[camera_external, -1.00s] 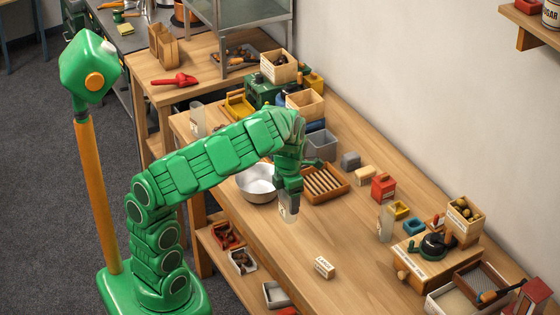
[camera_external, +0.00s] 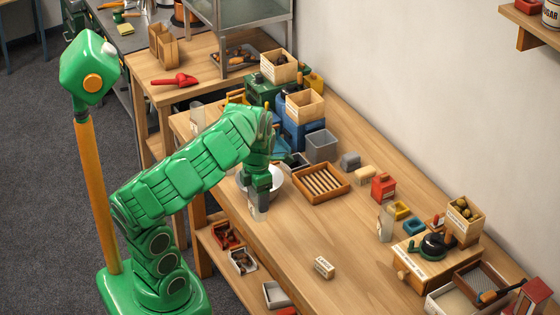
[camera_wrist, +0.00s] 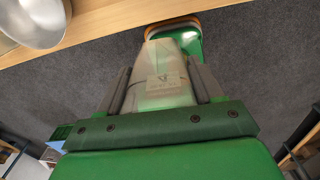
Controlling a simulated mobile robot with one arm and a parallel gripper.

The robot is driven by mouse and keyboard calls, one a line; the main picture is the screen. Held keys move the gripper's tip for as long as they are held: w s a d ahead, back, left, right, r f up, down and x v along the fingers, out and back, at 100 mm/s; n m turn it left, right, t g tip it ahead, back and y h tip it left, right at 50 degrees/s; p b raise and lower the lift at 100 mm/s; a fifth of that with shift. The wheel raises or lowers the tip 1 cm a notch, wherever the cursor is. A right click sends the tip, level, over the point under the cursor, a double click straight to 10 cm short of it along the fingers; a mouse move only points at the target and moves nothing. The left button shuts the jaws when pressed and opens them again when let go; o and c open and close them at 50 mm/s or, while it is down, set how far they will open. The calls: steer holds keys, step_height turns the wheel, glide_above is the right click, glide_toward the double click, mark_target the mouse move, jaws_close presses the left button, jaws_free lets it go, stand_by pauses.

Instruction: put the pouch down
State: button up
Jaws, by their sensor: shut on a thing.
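The pouch (camera_wrist: 162,75) is a pale, translucent, narrow bag with a small printed mark. My gripper (camera_wrist: 163,85) is shut on it, with one dark finger on each side. In the external view my gripper (camera_external: 258,192) points down near the front edge of the long wooden table, in front of the metal bowl (camera_external: 277,182). The lower end of the pouch (camera_external: 258,213) shows below the fingers. I cannot tell if it touches the table. The bowl also shows at the top left of the wrist view (camera_wrist: 36,18).
A slatted wooden tray (camera_external: 346,184) lies right of the bowl. A small lettered block (camera_external: 324,268) stands nearer the front. Another pale pouch (camera_external: 386,225) stands further right, and one (camera_external: 197,115) stands at the table's far left. The table middle is clear.

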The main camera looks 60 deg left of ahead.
steer(key=w+d+f+m, duration=0.2)
steer(key=w, duration=0.9)
steer(key=w+d+f+m, duration=0.1)
steer(key=w+f+m, duration=0.1)
steer(key=w, duration=1)
steer(key=shift+w+f, duration=0.75)
steer(key=shift+f, duration=0.7)
steer(key=shift+w+f, duration=0.75)
steer(key=shift+f, duration=0.65)
steer(key=shift+w+f, duration=0.75)
steer(key=shift+f, duration=0.7)
steer(key=shift+f, duration=0.1)
steer(key=o, duration=1)
steer(key=shift+o, duration=0.2)
